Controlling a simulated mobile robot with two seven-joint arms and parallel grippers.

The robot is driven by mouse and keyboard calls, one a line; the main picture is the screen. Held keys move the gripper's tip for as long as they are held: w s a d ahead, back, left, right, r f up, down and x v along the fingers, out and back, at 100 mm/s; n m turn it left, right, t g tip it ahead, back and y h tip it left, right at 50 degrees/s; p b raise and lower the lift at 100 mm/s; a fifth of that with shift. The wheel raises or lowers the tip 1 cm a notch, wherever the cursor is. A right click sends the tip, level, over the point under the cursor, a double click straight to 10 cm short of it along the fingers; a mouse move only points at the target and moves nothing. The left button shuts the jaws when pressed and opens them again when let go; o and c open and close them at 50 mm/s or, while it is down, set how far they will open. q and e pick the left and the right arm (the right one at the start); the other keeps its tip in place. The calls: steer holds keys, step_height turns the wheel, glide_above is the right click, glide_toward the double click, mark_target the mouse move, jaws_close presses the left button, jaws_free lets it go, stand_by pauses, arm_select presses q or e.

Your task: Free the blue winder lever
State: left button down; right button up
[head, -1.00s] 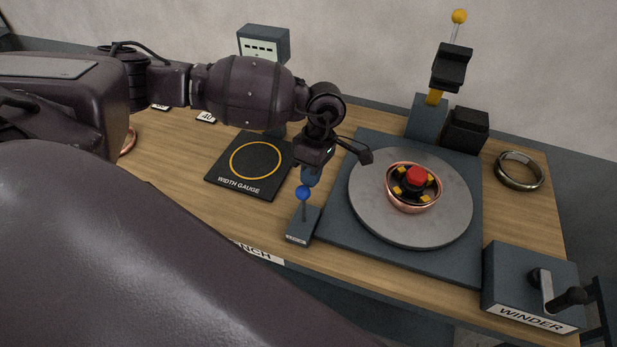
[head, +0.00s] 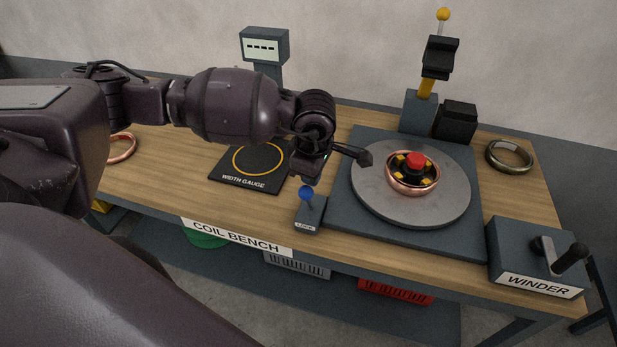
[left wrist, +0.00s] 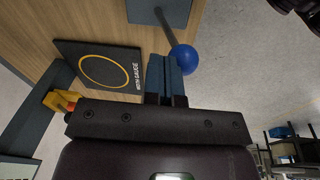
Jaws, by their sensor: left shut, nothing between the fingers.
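The blue ball knob of the lever (head: 306,193) stands on a short stalk above a small dark base labelled LOCK (head: 306,227), at the bench's front edge. My left gripper (head: 308,182) is just behind the knob in the head view, with its fingertips mostly hidden. In the left wrist view its fingers (left wrist: 168,72) are shut and empty, right beside the blue knob (left wrist: 184,58). I cannot tell whether they touch it. The winder box (head: 530,262) with a black-handled crank (head: 560,262) stands at the front right. My right gripper is not in view.
A turntable (head: 450,205) holds a copper coil (head: 410,190) around a red-topped hub, right of the lever. A width gauge plate (head: 230,175) lies to the left. A dark post with a yellow knob (head: 443,14) stands behind. A metal ring (head: 510,157) lies at the right.

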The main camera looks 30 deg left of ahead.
mark_target(306, 194)
arm_select(q)
steer(key=s, duration=0.1)
steer(key=s+f, duration=0.1)
steer(key=s+d+t+b, duration=0.1)
steer(key=shift+s+f, duration=0.15)
steer(key=shift+s, duration=0.1)
steer(key=s, duration=0.1)
steer(key=s+f, duration=0.1)
steer(key=b, duration=0.1)
steer(key=shift+s+d+f, duration=0.25)
steer(key=shift+s+f, duration=0.05)
steer(key=shift+s, duration=0.1)
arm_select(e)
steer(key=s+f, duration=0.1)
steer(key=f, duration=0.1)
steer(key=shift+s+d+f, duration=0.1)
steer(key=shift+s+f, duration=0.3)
arm_select(q)
steer(key=shift+f, duration=0.1)
